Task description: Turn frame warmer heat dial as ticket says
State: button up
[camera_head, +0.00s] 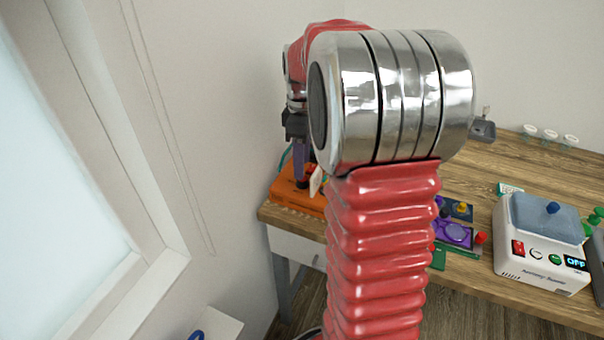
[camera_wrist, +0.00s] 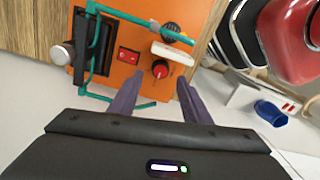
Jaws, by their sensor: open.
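The orange frame warmer (camera_head: 285,197) stands at the table's left end in the head view, partly hidden by my arm. In the wrist view its orange top (camera_wrist: 128,85) carries a red dial (camera_wrist: 160,69) with a dark base. My gripper (camera_wrist: 159,80) is open and empty, its two purple fingers apart on either side below the dial; contact cannot be told. In the head view my gripper (camera_head: 301,178) points down over the warmer. A white piece (camera_wrist: 172,53) lies right by the dial, with no readable writing. I cannot tell which item is the ticket.
The warmer also has a red rocker switch (camera_wrist: 128,56), a black knob (camera_wrist: 178,31) and a teal tube frame (camera_wrist: 94,40). A white machine (camera_head: 540,245) reading "OFF" stands right on the table. A green-white card (camera_head: 510,188) lies behind it. The wall is close at left.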

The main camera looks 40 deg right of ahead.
aim_at(302, 182)
jog(key=shift+s+f, duration=0.1)
jog(key=shift+f, duration=2.25)
jog(key=shift+c, duration=0.6)
jog(key=c, duration=0.9)
